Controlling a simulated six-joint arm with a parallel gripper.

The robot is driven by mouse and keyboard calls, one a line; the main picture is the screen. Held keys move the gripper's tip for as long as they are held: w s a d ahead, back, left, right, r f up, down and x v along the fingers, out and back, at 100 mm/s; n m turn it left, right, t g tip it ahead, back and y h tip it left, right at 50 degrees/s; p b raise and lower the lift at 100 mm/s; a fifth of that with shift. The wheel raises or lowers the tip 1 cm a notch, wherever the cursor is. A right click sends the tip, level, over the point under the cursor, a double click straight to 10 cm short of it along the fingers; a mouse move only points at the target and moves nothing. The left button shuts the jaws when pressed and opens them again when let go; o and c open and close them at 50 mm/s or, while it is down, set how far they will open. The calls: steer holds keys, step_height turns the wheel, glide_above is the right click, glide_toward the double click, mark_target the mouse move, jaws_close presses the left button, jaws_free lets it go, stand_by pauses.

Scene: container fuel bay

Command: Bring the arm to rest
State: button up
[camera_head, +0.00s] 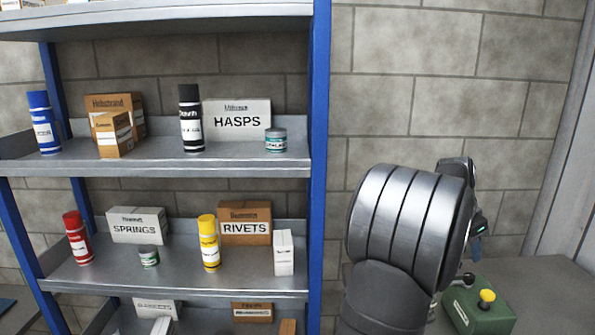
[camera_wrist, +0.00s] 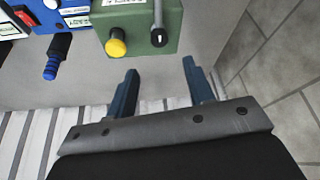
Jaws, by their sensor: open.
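My gripper (camera_wrist: 160,88) shows in the wrist view with its two blue-grey fingers apart and nothing between them. Beyond the fingers is a green control box (camera_wrist: 150,30) with a yellow knob (camera_wrist: 116,47) and a black lever switch (camera_wrist: 158,36). The fingers appear apart from the box. In the head view my arm is folded at the right, in front of the block wall, and hides most of my gripper. The green box (camera_head: 478,306) stands below it on a grey surface, with its yellow knob (camera_head: 487,296) facing up.
A blue-posted shelf rack (camera_head: 319,150) with cans and boxes stands to the left of my arm. In the wrist view a blue unit (camera_wrist: 75,18) with a blue plug-like part (camera_wrist: 58,55) is left of the green box.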

steer(key=shift+v, duration=1.45)
steer(key=shift+c, duration=0.2)
stand_by(0.9)
